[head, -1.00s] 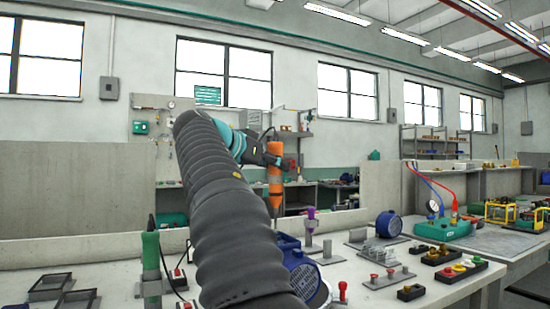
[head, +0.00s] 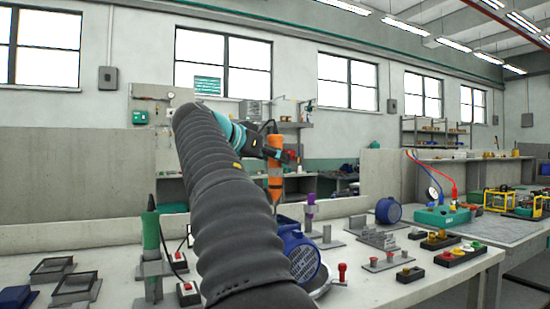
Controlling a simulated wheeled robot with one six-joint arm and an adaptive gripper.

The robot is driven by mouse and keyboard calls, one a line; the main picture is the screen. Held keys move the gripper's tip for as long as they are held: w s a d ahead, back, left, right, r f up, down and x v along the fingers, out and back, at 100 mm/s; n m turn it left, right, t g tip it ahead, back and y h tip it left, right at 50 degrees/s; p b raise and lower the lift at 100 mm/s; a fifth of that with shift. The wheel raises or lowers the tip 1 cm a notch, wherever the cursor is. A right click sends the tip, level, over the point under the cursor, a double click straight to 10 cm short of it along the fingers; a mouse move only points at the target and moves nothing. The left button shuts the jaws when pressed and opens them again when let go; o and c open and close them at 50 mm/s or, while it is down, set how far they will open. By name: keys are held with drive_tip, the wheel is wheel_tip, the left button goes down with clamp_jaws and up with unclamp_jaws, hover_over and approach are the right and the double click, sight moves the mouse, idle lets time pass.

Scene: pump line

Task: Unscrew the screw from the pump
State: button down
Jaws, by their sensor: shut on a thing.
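In the head view, the blue pump (head: 303,257) with its ribbed end cover stands on the bench, partly hidden behind my dark sleeved arm. My gripper (head: 275,148) is beyond and above the pump. It is shut on an upright orange power tool (head: 275,170), whose thin dark bit points down towards the pump area. I cannot tell whether the bit touches anything. The screw cannot be made out at this size.
A green-handled tool (head: 150,229) stands in a holder at left, near small red-button boxes (head: 187,290). A purple-topped tool (head: 310,203) stands behind the pump. Grey trays (head: 76,285) lie at left. Button boxes (head: 460,256) and another blue motor (head: 388,211) are at right.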

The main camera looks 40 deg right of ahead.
sight(270, 138)
drive_tip(key=shift+f+b, duration=0.5)
drive_tip(key=shift+f, duration=0.1)
idle(1.1)
drive_tip(key=shift+r+p, duration=1.75)
drive_tip(key=shift+r, duration=0.25)
idle(2.6)
drive_tip(key=shift+r, duration=1.45)
